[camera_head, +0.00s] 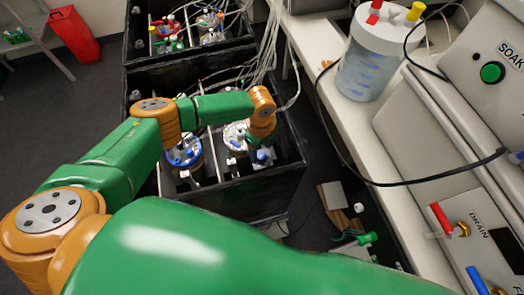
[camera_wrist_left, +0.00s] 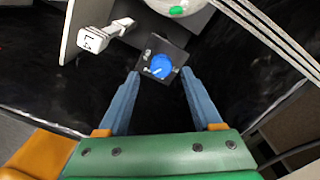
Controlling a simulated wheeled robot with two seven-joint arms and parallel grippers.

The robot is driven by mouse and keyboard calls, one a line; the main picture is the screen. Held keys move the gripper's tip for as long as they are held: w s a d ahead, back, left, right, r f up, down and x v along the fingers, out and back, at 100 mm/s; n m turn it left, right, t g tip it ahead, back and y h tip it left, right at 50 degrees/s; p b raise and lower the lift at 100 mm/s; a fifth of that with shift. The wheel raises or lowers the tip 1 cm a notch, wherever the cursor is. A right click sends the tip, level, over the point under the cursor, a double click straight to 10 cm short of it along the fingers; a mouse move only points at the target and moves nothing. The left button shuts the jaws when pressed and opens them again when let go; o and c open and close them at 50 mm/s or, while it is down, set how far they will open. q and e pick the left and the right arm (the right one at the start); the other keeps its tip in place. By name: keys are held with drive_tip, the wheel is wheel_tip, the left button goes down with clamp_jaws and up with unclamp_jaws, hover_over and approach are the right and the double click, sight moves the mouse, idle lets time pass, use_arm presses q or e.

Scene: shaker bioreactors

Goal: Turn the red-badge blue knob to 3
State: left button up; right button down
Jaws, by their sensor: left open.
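A blue knob (camera_wrist_left: 159,66) with a white mark sits on a small dark square plate in the left wrist view. No red badge can be made out beside it, and its number scale is too small to read. My left gripper (camera_wrist_left: 160,76) is open, its two blue fingers on either side of the knob with gaps to it; contact cannot be seen. In the head view the left gripper (camera_head: 262,157) points down into the near black bin (camera_head: 245,197), and the knob cannot be made out there. My right gripper is not in view.
A blue-topped vessel (camera_head: 185,153) stands in the near bin, left of my gripper. A white block (camera_wrist_left: 97,39) on a panel and several pale tubes lie close to the knob. A white-lidded container (camera_head: 375,50) stands on the right bench.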

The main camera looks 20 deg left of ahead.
sight(261, 157)
use_arm(q)
wheel_tip(261, 157, down, 3)
drive_tip(key=shift+w+r, duration=0.1)
drive_tip(key=shift+w, duration=0.05)
clamp_jaws()
